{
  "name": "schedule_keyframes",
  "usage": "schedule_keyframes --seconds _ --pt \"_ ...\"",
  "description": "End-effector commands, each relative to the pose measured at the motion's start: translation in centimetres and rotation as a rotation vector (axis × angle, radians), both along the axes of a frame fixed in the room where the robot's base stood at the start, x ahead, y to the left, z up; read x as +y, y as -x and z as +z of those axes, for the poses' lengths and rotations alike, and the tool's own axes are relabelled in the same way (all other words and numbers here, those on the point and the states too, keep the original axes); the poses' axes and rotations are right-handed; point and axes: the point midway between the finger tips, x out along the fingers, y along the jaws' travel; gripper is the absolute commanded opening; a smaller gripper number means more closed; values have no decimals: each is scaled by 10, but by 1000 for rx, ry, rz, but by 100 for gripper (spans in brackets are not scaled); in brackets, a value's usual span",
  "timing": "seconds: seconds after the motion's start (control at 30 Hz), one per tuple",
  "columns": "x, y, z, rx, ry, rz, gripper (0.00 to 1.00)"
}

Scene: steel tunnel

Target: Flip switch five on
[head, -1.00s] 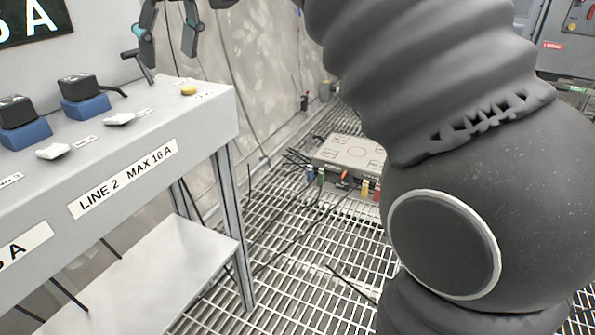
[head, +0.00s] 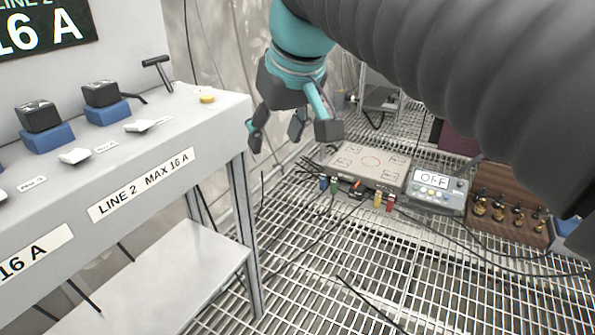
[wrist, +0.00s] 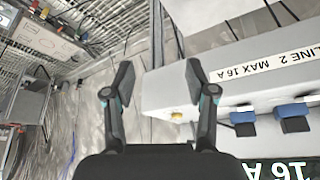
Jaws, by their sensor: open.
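A grey bench (head: 225,112) labelled "LINE 2 MAX 16 A" carries white switches; one (head: 140,125) is near its right end and another (head: 75,156) is further left. Their small labels are too unclear to tell which is five, and I cannot tell their on or off positions. My gripper (head: 292,132) is open and empty, to the right of the bench end, fingers pointing down. In the wrist view my gripper (wrist: 158,84) shows spread fingers with the bench (wrist: 165,90) behind and right of them.
Blue blocks with black tops (head: 104,104) stand behind the switches. A black T-handle (head: 157,72) and a yellow button (head: 207,99) are near the bench end. On the grating floor sit a beige box (head: 365,163), an "OFF" display box (head: 437,193) and a brown case (head: 508,212).

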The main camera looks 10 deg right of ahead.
Motion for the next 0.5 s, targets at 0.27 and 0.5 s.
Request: schedule_keyframes --seconds 0.27,0.5 --pt "-24 22 -36 -7 -1 -76 56" --pt "-39 37 -62 -15 -2 -126 56"
